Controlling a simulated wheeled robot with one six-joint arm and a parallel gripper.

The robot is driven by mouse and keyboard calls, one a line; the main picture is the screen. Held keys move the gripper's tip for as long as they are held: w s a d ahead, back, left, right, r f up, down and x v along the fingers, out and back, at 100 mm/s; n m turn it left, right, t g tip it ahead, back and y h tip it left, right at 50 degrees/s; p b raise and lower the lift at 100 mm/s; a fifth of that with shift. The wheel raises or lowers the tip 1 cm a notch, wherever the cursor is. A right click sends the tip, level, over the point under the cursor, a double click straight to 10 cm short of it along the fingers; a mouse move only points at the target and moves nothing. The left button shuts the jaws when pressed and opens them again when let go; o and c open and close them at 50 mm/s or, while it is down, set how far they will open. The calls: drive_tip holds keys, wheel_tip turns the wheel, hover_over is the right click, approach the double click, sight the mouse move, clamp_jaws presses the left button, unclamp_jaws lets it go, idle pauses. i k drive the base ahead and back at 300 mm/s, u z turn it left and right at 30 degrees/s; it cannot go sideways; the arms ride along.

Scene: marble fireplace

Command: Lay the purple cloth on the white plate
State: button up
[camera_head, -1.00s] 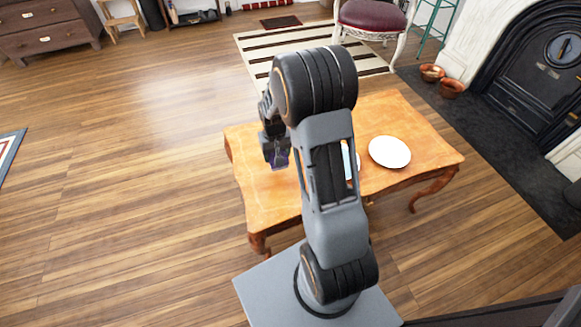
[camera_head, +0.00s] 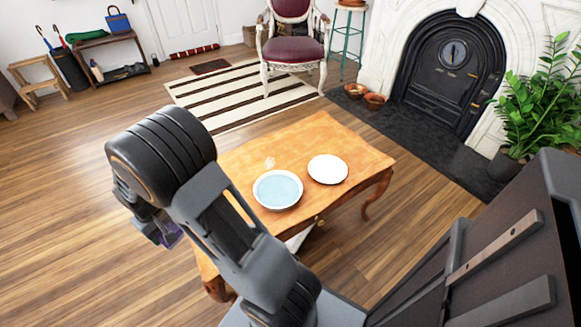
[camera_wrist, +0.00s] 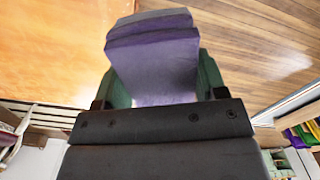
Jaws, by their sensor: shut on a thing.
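The purple cloth (camera_wrist: 155,65) is a folded pad held between the fingers of my gripper (camera_wrist: 158,84) in the wrist view. In the head view, my gripper (camera_head: 158,232) hangs at the left, beside the table's left side, with a bit of the purple cloth (camera_head: 172,237) showing. The arm hides much of the gripper there. The white plate (camera_head: 328,169) lies bare on the right part of the wooden table (camera_head: 235,165), well to the right of my gripper.
A white-rimmed dish with a pale blue inside (camera_head: 278,190) sits left of the white plate. A red chair (camera_head: 293,45) stands beyond the table. Floor to the left is open.

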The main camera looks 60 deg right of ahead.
sight(328, 169)
drive_tip(key=u, duration=1)
drive_tip(key=k, duration=2)
drive_tip(key=z, duration=1.5)
drive_tip(key=i, duration=1)
drive_tip(key=u, duration=0.1)
